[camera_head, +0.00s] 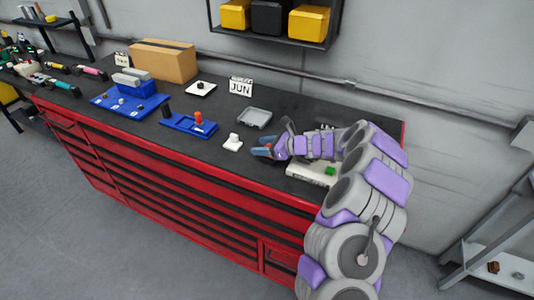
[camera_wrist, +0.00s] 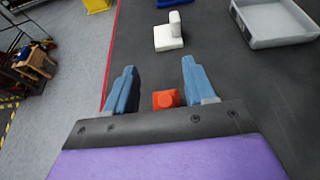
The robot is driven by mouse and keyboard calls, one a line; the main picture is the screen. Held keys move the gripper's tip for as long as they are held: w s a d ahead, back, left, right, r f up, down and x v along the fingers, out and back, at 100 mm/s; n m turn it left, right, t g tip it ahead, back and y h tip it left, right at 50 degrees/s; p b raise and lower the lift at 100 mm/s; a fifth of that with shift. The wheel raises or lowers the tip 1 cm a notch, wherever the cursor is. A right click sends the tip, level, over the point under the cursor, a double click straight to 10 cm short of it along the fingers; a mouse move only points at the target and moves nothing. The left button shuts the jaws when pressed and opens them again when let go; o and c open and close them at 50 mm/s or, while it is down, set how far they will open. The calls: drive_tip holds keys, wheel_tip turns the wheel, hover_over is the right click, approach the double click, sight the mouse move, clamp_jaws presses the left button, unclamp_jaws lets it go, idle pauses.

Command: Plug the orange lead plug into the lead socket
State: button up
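My gripper (camera_head: 260,147) reaches left, low over the front right part of the bench. In the wrist view, its two blue fingers (camera_wrist: 159,64) stand wide apart. I cannot identify the lead socket with certainty.
A blue tray (camera_head: 178,124) holds a black post and an orange-red piece (camera_head: 198,118). A grey tray (camera_head: 255,118) lies behind the gripper. A white device with a green part (camera_head: 312,173) sits under my arm. The bench's red front edge (camera_wrist: 110,45) is close by.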

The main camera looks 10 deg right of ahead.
drive_tip(key=shift+d, duration=0.55)
drive_tip(key=c, duration=0.3)
drive_tip(key=shift+d, duration=0.2)
drive_tip(key=c, duration=0.3)
drive_tip(key=shift+a, duration=0.35)
drive_tip(key=c, duration=0.4)
drive_tip(key=shift+o, duration=0.2)
